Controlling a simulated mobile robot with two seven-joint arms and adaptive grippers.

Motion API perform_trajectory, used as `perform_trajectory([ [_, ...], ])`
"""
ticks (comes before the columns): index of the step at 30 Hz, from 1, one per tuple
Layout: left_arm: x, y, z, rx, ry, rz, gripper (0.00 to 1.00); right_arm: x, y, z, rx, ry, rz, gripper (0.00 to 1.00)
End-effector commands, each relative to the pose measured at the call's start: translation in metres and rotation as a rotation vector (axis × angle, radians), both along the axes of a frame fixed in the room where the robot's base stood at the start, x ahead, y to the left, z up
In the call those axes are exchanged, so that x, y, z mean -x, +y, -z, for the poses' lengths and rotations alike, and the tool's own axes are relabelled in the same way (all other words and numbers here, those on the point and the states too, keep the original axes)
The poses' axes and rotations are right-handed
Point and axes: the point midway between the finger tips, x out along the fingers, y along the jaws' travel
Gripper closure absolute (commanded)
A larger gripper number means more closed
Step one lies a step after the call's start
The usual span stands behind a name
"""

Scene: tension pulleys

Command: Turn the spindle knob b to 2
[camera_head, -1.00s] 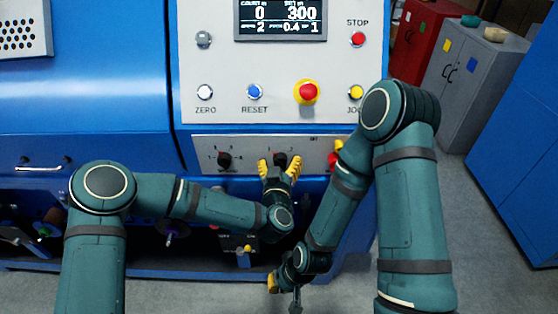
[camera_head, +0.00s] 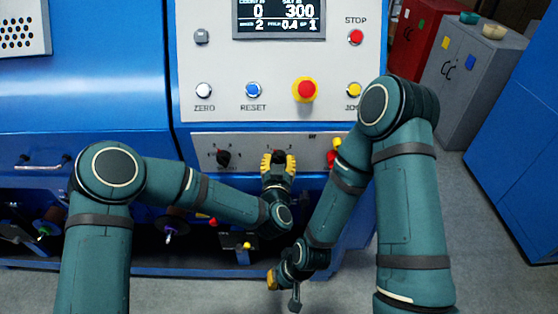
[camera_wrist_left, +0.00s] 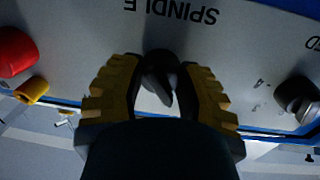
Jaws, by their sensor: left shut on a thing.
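The black spindle knob (camera_wrist_left: 158,75) sits on the grey panel beside the SPINDLE lettering, which appears upside down in the left wrist view. My left gripper (camera_head: 278,158) has its yellow fingers shut on both sides of the knob; in the head view they hide most of it. The knob's pointer shows tilted between the fingers in the wrist view, but its position number is hidden. The display (camera_head: 279,17) ends its lower line with 1, apparently the spindle value. My right gripper (camera_head: 273,279) hangs low in front of the machine; its jaws are not clear.
A second black knob (camera_head: 223,158) is left of the spindle knob on the panel. A red and yellow control (camera_head: 333,158) is close on the right. A red emergency button (camera_head: 305,90) is above. My right arm crosses the panel's right side.

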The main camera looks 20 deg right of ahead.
Motion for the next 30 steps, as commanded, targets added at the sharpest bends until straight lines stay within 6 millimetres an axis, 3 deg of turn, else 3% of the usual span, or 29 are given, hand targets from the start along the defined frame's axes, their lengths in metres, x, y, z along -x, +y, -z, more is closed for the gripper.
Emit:
perform_trajectory([
  [30,-0.0011,-0.0011,-0.0047,-0.922,-0.275,-0.005,1.00,-0.0014,-0.0002,0.0077,0.001,-0.004,0.000,1.00],
])
